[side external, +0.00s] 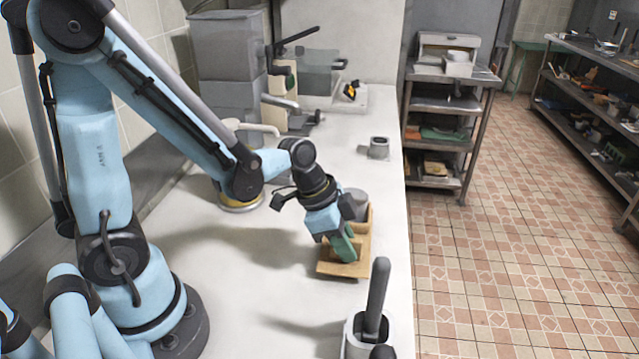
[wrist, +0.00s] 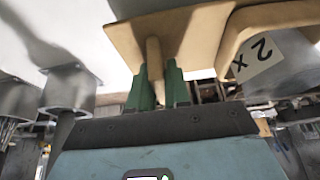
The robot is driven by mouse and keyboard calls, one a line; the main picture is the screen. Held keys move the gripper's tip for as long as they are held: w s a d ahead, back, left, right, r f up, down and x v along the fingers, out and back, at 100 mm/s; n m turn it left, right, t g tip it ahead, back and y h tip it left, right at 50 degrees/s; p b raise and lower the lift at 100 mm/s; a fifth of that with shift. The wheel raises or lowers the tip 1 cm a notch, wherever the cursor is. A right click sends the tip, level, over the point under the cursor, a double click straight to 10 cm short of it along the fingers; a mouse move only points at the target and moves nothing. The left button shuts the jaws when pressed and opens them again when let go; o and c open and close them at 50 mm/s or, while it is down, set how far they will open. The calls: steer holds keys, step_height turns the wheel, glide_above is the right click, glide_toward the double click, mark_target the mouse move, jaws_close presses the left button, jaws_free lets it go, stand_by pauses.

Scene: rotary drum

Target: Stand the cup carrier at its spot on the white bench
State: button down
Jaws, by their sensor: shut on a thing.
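The cup carrier (side external: 336,268) is a tan, wood-coloured holder with a flat base, near the right edge of the white bench (side external: 290,315). A grey cup (side external: 355,203) sits in its far part. In the wrist view, the carrier (wrist: 195,30) fills the upper middle, and a grey cup with a "2 x" label (wrist: 257,55) shows beside it. My gripper (side external: 345,248) has green fingers and is shut on the carrier's upright post, which shows between the fingertips in the wrist view (wrist: 153,55). I cannot tell whether the base touches the bench.
A grey holder with a tall dark handle (side external: 376,300) stands nearer the camera. A small grey fixture (side external: 379,148) stands farther back. A yellow-based object (side external: 241,204) and a grey machine (side external: 232,80) stand to the left and back. The bench's right edge is close to the carrier.

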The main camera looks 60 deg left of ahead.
steer(key=shift+r, duration=1.6)
steer(key=s+a, duration=0.3)
steer(key=a, duration=0.5)
steer(key=s+a+r, duration=0.1)
steer(key=s+a, duration=0.3)
steer(key=a, duration=0.4)
steer(key=shift+a+r, duration=0.25)
steer(key=shift+a, duration=0.05)
steer(key=shift+f, duration=3.2)
steer(key=shift+f, duration=0.25)
